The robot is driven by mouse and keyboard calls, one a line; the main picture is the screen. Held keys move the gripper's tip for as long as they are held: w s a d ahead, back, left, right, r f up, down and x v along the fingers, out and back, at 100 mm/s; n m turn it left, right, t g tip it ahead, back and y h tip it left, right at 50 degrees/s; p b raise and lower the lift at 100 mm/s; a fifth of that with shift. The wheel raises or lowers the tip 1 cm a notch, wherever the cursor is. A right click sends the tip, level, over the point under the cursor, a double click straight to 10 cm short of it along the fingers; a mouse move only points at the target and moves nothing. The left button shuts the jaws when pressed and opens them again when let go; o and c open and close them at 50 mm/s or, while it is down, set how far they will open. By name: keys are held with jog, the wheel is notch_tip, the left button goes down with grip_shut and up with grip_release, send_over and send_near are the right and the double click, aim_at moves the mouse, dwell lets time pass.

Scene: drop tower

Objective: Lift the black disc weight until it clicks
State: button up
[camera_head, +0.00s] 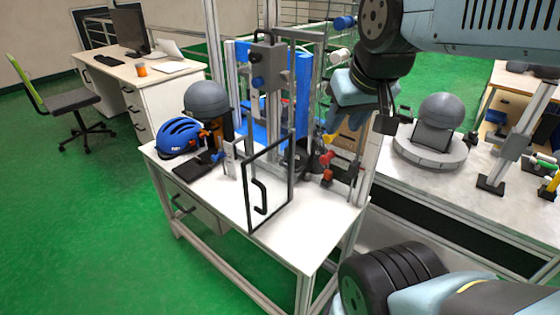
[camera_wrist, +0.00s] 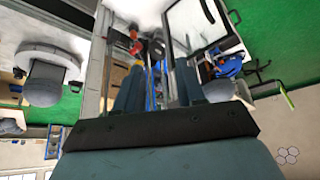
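A dark round piece that looks like the black disc weight (camera_head: 298,158) sits low inside the drop tower, partly hidden by tower parts and the door frame. In the wrist view a dark round shape (camera_wrist: 156,48) shows beyond the fingers. My gripper (camera_head: 343,115) hangs at the tower's right side, above and apart from the disc. In the wrist view its two fingers (camera_wrist: 158,85) stand apart with nothing held between them. The tower's black-framed clear door (camera_head: 262,186) stands out over the front of the white table.
A blue helmet (camera_head: 180,137) and a grey dome on a stand (camera_head: 207,100) are left of the tower. A metal upright (camera_head: 371,140) stands close to my gripper. A grey ball device (camera_head: 437,115) is on the right table.

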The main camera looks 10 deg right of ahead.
jog(key=w+a+f+n+g, duration=0.2)
jog(key=w+a+f+n, duration=0.4)
jog(key=w+a+n, duration=0.6)
jog(key=w+a+f+n+h, duration=0.2)
jog(key=w+a+f+n, duration=0.1)
jog(key=a+f+n, duration=0.7)
jog(key=w+a+f+n+h, duration=0.1)
jog(key=w+a+f+n, duration=0.15)
jog(key=f, duration=0.25)
jog(key=w+a+f+n+h, duration=0.1)
jog(key=a+f+n+h, duration=0.1)
jog(key=f+n, duration=0.3)
jog(key=w+d+f+n+t+h, duration=0.2)
jog(key=w+d+f+n+h, duration=0.3)
jog(key=w+d+f+n, duration=0.4)
jog(key=w+d+f+n+t+h, duration=0.1)
jog(key=w+d, duration=0.2)
jog(key=d, duration=0.3)
jog(key=w+d+f+n+t, duration=0.1)
jog(key=w+d+f+n, duration=0.1)
jog(key=w+d, duration=0.2)
jog(key=w+d+f+n+t+h, duration=0.1)
jog(key=w+d, duration=0.3)
jog(key=d, duration=0.3)
jog(key=shift+d+f+n+t+h, duration=0.3)
jog(key=shift+d+f+n, duration=0.05)
